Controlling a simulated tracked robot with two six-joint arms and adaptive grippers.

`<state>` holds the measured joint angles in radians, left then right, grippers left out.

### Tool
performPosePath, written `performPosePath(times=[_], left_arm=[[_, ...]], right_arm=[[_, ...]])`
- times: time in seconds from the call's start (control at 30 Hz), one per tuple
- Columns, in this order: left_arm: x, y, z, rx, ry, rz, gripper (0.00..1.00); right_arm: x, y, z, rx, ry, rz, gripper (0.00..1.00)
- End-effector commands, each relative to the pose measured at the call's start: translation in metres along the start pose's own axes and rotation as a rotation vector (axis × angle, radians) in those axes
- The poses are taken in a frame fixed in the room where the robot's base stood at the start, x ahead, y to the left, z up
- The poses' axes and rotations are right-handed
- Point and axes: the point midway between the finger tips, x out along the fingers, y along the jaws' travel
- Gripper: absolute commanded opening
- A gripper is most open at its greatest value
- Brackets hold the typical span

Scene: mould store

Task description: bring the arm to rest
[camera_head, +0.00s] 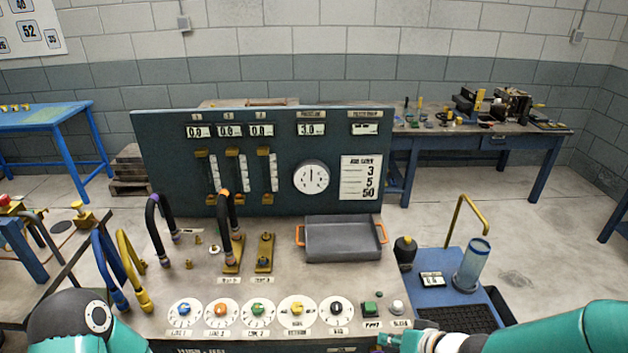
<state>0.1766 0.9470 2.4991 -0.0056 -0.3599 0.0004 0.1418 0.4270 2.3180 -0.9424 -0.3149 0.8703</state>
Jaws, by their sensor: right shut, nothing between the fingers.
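My right arm comes in from the lower right. Its gripper (390,340) is shut and empty, low over the front edge of the bench by the push buttons; the picture's bottom edge is close below it. A teal part of my left arm fills the lower left corner, and the left gripper is not in view.
A bench (290,285) carries a blue gauge panel (290,150), several dials along its front, hoses and a grey tray (343,240) with orange handles. The bench middle is mostly free.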

Motion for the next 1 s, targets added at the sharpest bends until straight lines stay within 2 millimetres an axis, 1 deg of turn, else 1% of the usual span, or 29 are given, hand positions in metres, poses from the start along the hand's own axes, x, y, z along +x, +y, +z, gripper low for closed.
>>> performPosePath(times=[0.03, 0.17, 0.27, 0.37, 0.4, 0.47, 0.57, 0.6, 0.67, 0.7, 0.8, 0.87, 1.0], left_arm=[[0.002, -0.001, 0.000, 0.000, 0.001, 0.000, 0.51], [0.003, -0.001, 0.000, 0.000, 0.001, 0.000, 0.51], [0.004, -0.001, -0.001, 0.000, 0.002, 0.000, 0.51], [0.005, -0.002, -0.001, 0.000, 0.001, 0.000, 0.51], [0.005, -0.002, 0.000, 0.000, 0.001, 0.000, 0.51], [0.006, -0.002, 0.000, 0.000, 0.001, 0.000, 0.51], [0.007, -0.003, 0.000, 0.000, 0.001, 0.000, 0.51], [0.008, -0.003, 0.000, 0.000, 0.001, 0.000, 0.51], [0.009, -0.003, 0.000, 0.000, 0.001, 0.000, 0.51], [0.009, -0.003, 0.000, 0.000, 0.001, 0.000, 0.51], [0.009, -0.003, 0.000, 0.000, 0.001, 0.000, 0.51], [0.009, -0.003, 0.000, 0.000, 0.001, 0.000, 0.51], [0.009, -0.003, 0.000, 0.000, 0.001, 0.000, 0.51]], right_arm=[[0.010, 0.004, 0.013, 0.010, -0.032, 0.000, 0.00], [0.024, 0.008, 0.037, 0.038, -0.091, 0.000, 0.00], [0.035, 0.012, 0.060, 0.088, -0.140, 0.008, 0.00], [0.046, 0.018, 0.088, 0.153, -0.195, 0.024, 0.00], [0.051, 0.021, 0.102, 0.180, -0.220, 0.033, 0.00], [0.057, 0.025, 0.122, 0.218, -0.257, 0.049, 0.00], [0.066, 0.033, 0.164, 0.277, -0.332, 0.088, 0.00], [0.069, 0.037, 0.184, 0.297, -0.367, 0.109, 0.00], [0.070, 0.044, 0.213, 0.318, -0.419, 0.145, 0.00], [0.069, 0.048, 0.233, 0.326, -0.454, 0.171, 0.00], [0.062, 0.058, 0.265, 0.309, -0.514, 0.230, 0.00], [0.058, 0.063, 0.270, 0.277, -0.523, 0.253, 0.00], [0.056, 0.069, 0.269, 0.187, -0.528, 0.256, 0.00]])
